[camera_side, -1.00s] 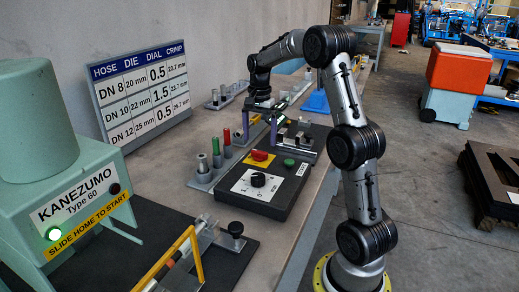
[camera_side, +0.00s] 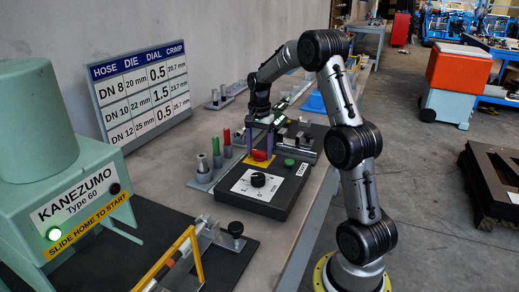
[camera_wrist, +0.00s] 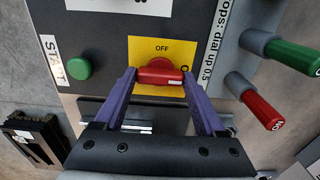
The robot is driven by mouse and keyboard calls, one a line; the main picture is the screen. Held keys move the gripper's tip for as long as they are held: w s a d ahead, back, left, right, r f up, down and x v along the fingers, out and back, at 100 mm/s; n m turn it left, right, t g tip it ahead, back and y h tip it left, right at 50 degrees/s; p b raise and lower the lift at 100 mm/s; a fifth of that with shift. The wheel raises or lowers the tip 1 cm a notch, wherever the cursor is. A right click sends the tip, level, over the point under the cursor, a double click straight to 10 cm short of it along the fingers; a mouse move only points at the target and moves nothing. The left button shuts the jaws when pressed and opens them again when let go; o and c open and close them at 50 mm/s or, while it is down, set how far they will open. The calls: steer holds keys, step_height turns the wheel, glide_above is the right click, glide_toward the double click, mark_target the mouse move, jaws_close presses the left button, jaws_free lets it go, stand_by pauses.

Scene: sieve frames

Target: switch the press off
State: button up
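The press (camera_side: 45,170) is the green machine at the left in the side view; its green light (camera_side: 54,234) is lit. A red switch knob (camera_side: 260,156) sits on a yellow plate on the black control box (camera_side: 250,205). In the wrist view the red knob (camera_wrist: 160,75) lies crosswise under the word OFF on the yellow plate (camera_wrist: 150,48). My gripper (camera_wrist: 160,77) is open, with one purple finger at each end of the knob. I cannot tell whether the fingers touch it. In the side view my gripper (camera_side: 260,150) is directly over the switch.
A green START button (camera_wrist: 78,68) is beside the switch. A black dial (camera_side: 258,180) is on the same box. Coloured pegs (camera_side: 227,143) stand in a holder to the left. A settings board (camera_side: 142,95) stands behind.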

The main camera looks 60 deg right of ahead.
steer(key=c, duration=0.5)
steer(key=shift+n, duration=0.3)
steer(key=n, duration=0.8)
steer(key=shift+n, duration=0.4)
steer(key=n, duration=0.4)
steer(key=shift+n, duration=2.2)
steer(key=shift+r, duration=0.1)
